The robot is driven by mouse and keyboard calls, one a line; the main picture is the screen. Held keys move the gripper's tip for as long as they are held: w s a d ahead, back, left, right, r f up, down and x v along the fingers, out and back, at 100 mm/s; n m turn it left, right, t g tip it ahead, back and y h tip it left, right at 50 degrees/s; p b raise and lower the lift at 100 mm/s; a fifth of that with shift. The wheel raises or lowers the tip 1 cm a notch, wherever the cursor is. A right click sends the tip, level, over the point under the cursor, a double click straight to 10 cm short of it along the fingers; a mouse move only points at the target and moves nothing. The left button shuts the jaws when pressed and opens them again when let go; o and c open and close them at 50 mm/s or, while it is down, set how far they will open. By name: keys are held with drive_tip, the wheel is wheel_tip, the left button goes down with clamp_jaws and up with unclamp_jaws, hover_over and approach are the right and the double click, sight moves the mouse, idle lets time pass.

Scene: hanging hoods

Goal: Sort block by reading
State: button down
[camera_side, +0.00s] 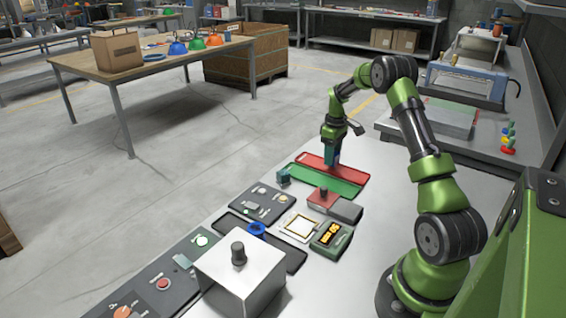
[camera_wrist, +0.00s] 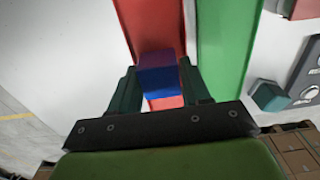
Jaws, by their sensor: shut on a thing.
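My gripper (camera_side: 332,164) is low over the red tray (camera_side: 306,158) in the side view. In the wrist view, my gripper (camera_wrist: 160,88) is shut on a blue block (camera_wrist: 158,80) whose upper part looks purple, above or on the red tray (camera_wrist: 150,22); contact with the tray is unclear. The green tray (camera_side: 335,183) lies alongside and is also in the wrist view (camera_wrist: 228,50). A teal block (camera_side: 283,178) sits beside the trays' left end, also in the wrist view (camera_wrist: 268,95). A green display unit (camera_side: 330,236) shows amber characters, too small to read surely.
A metal hood (camera_side: 235,270) with a black knob stands at the front. A red-topped device (camera_side: 323,198), a white square plate (camera_side: 299,227), a blue ring (camera_side: 256,229) and a dark control panel (camera_side: 262,203) crowd the bench before the trays. Bench right of the trays is clear.

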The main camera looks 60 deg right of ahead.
drive_tip(key=shift+f, duration=0.3)
drive_tip(key=shift+f, duration=0.6)
idle(0.4)
drive_tip(key=shift+c, duration=2.2)
unclamp_jaws()
wheel_tip(320, 180, up, 16)
drive_tip(key=r, duration=0.1)
drive_tip(key=s+a+r+m+t, duration=0.1)
drive_tip(key=a+r+m+t, duration=0.15)
drive_tip(key=a, duration=0.75)
drive_tip(key=s+a+r+m+t, duration=0.1)
drive_tip(key=s+a+m, duration=0.15)
drive_tip(key=a, duration=0.65)
drive_tip(key=s+a+r+t+y, duration=0.1)
drive_tip(key=s+a, duration=0.4)
drive_tip(key=a, duration=0.5)
drive_tip(key=s+a+r+t+y, duration=0.1)
drive_tip(key=s+a+t, duration=0.2)
drive_tip(key=s+a, duration=0.3)
drive_tip(key=a, duration=0.3)
drive_tip(key=shift+s+a+r+n, duration=0.25)
drive_tip(key=shift+a+r+n, duration=0.1)
drive_tip(key=shift+n, duration=0.05)
